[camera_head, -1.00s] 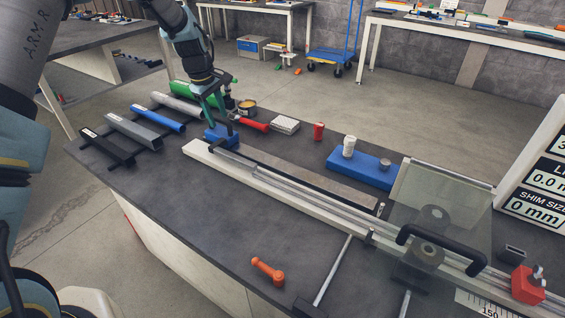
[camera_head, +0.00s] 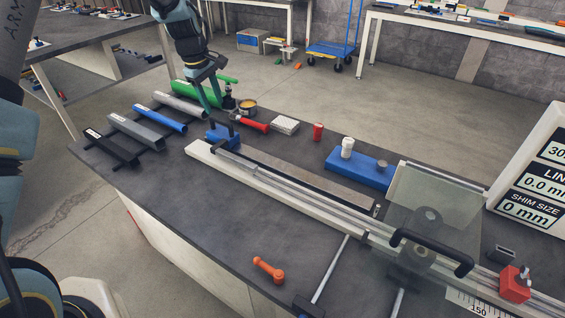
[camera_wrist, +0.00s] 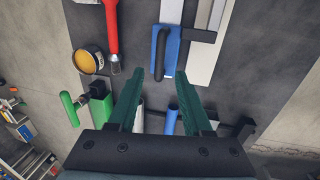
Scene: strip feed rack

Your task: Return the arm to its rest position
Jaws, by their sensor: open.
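My gripper (camera_head: 211,103) hangs over the far left part of the dark workbench (camera_head: 200,205), above and behind the blue block with a black handle (camera_head: 222,133). In the wrist view my gripper (camera_wrist: 169,92) shows two green fingers spread apart with nothing between them. The blue block (camera_wrist: 166,50) lies ahead of the fingertips there, apart from them. My arm reaches down from the top of the head view.
Several coloured bars, among them a blue one (camera_head: 165,119), lie at the bench's left end. A red-handled tool (camera_head: 253,124) and a tin (camera_head: 247,107) are close to my gripper. A long rail (camera_head: 300,200) runs rightward. An orange handle (camera_head: 268,269) lies near the front edge.

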